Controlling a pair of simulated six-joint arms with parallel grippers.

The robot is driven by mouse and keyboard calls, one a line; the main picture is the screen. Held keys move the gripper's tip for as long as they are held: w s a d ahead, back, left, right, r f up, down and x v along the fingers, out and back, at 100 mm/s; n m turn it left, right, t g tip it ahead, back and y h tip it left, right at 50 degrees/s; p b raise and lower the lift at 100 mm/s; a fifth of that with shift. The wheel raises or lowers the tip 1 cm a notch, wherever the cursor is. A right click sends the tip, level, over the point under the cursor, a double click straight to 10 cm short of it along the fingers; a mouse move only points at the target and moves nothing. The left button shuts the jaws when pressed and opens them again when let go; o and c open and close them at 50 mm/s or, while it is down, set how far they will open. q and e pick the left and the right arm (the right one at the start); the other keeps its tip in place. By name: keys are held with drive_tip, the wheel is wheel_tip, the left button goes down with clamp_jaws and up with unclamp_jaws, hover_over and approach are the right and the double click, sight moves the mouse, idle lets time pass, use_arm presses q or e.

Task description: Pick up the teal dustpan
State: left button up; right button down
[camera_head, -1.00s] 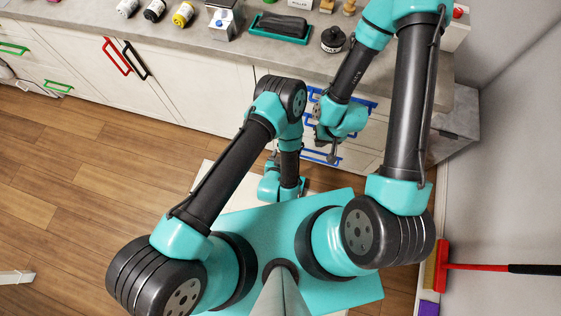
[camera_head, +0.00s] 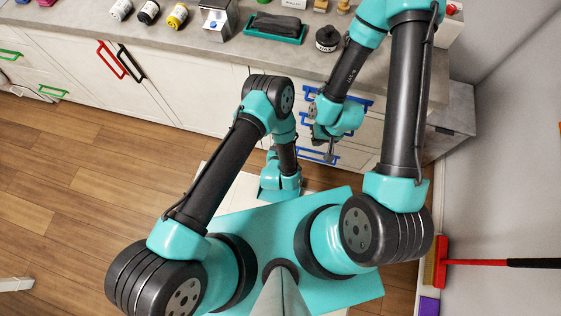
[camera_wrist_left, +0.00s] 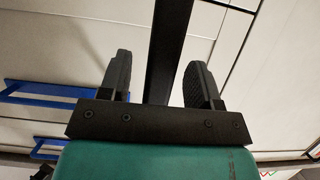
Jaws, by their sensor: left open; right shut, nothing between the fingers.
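No thing in view is clearly a dustpan. A shallow teal tray (camera_head: 258,37) with a dark object on it lies on the counter; I cannot tell whether it is the dustpan. My right gripper (camera_head: 331,153) is shut and empty, in front of the blue-handled drawers below the counter. My left arm bends down over the floor beside it, and its fingers are hidden in the head view. In the left wrist view my left gripper (camera_wrist_left: 157,72) is open, with pale drawer fronts beyond and a dark strip showing between its fingers.
The grey counter (camera_head: 100,32) holds several bottles and a black jar (camera_head: 328,39). Blue drawer handles (camera_wrist_left: 45,92) are close by the left gripper. A red-handled broom (camera_head: 475,262) is at the right wall.

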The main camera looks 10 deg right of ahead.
use_arm(q)
drive_tip(key=shift+x, duration=0.75)
drive_tip(key=shift+c, duration=0.2)
clamp_jaws()
